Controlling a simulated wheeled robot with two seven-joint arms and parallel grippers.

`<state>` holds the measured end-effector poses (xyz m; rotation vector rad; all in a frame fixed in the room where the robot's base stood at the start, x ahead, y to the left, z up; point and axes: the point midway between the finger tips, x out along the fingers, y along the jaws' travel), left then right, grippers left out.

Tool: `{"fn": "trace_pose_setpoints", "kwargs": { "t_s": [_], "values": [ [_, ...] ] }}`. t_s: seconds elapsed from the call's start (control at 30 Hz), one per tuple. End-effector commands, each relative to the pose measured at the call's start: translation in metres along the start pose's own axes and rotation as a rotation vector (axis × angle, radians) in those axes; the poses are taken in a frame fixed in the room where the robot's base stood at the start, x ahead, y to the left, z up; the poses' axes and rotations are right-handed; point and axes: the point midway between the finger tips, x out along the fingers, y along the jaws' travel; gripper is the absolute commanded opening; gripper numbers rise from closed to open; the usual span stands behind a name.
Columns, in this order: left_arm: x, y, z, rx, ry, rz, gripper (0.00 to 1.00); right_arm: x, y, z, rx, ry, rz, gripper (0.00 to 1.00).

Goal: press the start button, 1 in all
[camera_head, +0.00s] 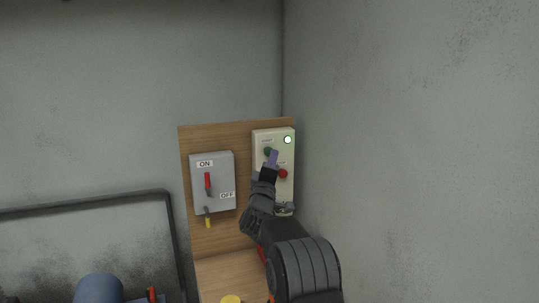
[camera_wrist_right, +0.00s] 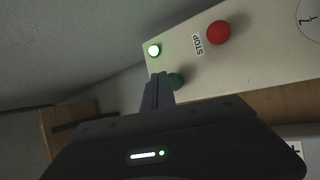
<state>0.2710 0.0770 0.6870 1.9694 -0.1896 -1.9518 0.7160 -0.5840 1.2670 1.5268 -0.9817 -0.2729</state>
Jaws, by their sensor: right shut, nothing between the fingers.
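The control box (camera_head: 287,190) is a pale panel on a wooden board, and it also shows in the right wrist view (camera_wrist_right: 262,55). Its green start button (camera_head: 267,151) is partly hidden behind my right gripper; the button also shows in the right wrist view (camera_wrist_right: 176,81). My right gripper (camera_head: 273,156) is shut and empty, its fingertips right at the green button; whether they touch it I cannot tell. The red stop button (camera_head: 283,174) sits below the green one. A lamp (camera_head: 288,140) at the box's top right glows white-green. My left gripper is out of view.
A grey switch box (camera_head: 226,170) with a red lever (camera_head: 208,183) and ON and OFF labels stands left of the control box on the wooden board (camera_head: 222,137). A grey wall (camera_head: 420,150) rises close on the right. A yellow part (camera_head: 230,299) shows at the bottom.

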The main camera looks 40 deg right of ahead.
Motion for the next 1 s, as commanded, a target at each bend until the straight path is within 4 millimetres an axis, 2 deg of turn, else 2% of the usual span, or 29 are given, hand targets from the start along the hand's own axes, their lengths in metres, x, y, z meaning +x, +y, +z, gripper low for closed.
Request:
{"fn": "trace_pose_setpoints", "kwargs": {
  "t_s": [0.27,0.73,1.0],
  "values": [
    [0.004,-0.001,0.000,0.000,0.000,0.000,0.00,-0.004,0.001,0.002,0.000,0.000,-0.001,0.00],
    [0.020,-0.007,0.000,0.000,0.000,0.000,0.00,-0.038,0.019,0.020,0.000,0.001,-0.001,0.00],
    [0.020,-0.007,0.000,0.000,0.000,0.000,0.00,-0.040,0.021,0.021,0.000,0.001,0.000,0.00]
  ]
}}
